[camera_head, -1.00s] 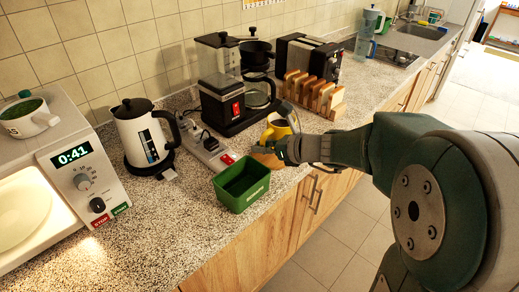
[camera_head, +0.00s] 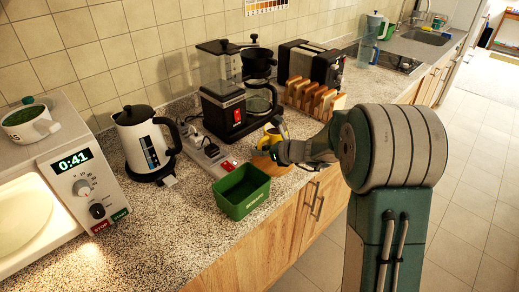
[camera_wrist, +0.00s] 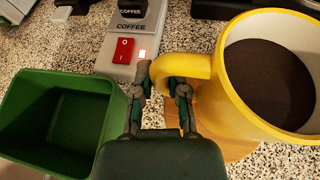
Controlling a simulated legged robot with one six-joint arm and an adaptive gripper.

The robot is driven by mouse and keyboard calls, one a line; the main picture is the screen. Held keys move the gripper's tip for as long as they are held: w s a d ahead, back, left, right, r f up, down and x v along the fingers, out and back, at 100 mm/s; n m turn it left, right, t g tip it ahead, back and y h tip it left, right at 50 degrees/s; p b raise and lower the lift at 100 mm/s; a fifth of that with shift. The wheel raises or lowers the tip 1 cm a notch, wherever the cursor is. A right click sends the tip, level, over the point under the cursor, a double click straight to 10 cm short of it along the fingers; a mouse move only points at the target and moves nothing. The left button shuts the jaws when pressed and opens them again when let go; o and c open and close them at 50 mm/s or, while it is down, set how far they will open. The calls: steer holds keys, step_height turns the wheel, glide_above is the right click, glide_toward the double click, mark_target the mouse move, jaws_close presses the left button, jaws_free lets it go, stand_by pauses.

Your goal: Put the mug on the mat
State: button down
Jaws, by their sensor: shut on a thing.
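The yellow mug (camera_head: 270,137), with a dark inside, stands upright near the counter's front edge; it fills the right of the wrist view (camera_wrist: 228,95). My gripper (camera_wrist: 160,84) is shut on the mug's handle, at the mug's left side in the wrist view. In the head view my gripper (camera_head: 281,153) partly hides the mug. A round, wood-coloured mat (camera_wrist: 238,149) shows beneath the mug, and part of it also shows in the head view (camera_head: 262,163). The mug hides much of the mat. I cannot tell whether the mug's base touches it.
A green open box (camera_head: 240,195) stands just left of the mat. A power strip (camera_head: 212,160) with a red switch, a coffee maker (camera_head: 222,100) and a wooden toast rack (camera_head: 315,98) are behind. A kettle (camera_head: 140,145) and microwave (camera_head: 75,185) are further left. The front left counter is clear.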

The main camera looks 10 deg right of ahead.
steer(key=shift+w+a+f, duration=0.1)
steer(key=shift+w+f, duration=0.15)
steer(key=shift+f, duration=0.05)
steer(key=f, duration=0.3)
steer(key=shift+a, duration=0.3)
steer(key=shift+d+r, duration=0.1)
steer(key=shift+d, duration=0.05)
steer(key=c, duration=0.6)
jaws_free()
steer(key=shift+c, duration=0.2)
